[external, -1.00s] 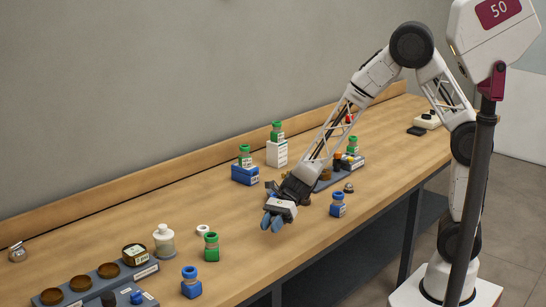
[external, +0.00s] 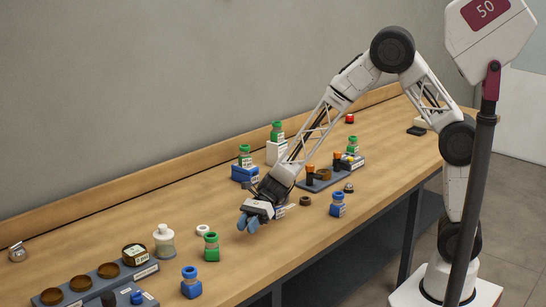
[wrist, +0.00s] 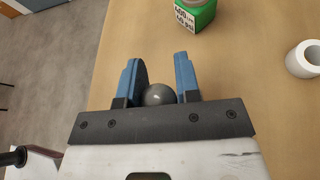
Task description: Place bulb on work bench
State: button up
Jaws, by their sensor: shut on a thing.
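My gripper (external: 248,222) is over the middle of the wooden work bench (external: 290,238), with its blue fingers pointing down and left. In the wrist view my gripper (wrist: 160,80) is shut on a round, shiny dark-grey bulb (wrist: 158,95), seated deep between the two fingers near the palm. The bulb is hidden by the gripper in the external view. Bare bench wood (wrist: 245,80) shows under the fingers; I cannot tell the exact height of the bulb above it.
A blue bottle (external: 338,206) stands to the right. The bench front between them is clear.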

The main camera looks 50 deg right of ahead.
send_over(223, 244)
jog(key=shift+s+a+f, duration=0.1)
jog(key=shift+f, duration=0.3)
jog(key=shift+f, duration=1.75)
jog(key=shift+f, duration=0.15)
jog(key=o, duration=0.8)
jog(key=shift+c, duration=0.2)
